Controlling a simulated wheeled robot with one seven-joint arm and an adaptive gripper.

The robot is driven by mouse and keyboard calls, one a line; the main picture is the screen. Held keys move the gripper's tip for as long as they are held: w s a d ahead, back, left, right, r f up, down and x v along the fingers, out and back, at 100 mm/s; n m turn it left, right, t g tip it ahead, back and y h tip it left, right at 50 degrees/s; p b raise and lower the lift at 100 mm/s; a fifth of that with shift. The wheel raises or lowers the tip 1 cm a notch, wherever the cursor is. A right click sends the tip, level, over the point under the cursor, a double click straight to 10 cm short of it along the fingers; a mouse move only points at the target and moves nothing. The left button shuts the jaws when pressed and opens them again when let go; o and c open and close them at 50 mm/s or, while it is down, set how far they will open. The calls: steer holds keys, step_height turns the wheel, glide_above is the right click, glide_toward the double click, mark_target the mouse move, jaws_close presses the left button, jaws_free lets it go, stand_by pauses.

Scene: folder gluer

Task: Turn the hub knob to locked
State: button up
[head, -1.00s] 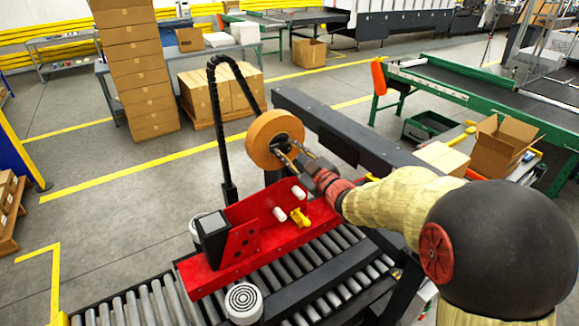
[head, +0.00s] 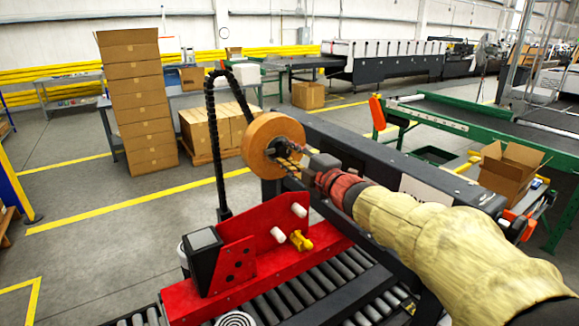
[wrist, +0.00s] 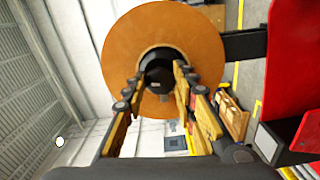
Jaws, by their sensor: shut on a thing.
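The hub knob (head: 285,143) is a dark part in the middle of a round orange-brown tape roll (head: 257,146), to the left of centre in the head view. In the wrist view the black knob (wrist: 159,68) lies inside the ring of the roll (wrist: 128,42). My gripper (head: 287,156) reaches in from the right, its fingers shut on the knob. In the wrist view the fingertips of my gripper (wrist: 157,84) lie on both sides of it. The fingers and hub overlap, so the knob's exact angle and any lock mark cannot be read.
A red bracket (head: 268,255) with white rollers and a yellow knob (head: 300,241) stands below the roll. A black curved cable chain (head: 217,150) rises behind it. A dark beam (head: 375,155) runs close behind my arm. Stacked cartons (head: 138,105) stand at the back left.

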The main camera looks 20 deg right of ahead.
steer(key=shift+f+n+b, duration=0.15)
steer(key=shift+n+b, duration=0.4)
steer(key=shift+n, duration=0.05)
steer(key=o, duration=1.2)
steer(key=shift+c, duration=0.2)
steer(key=v, duration=1.2)
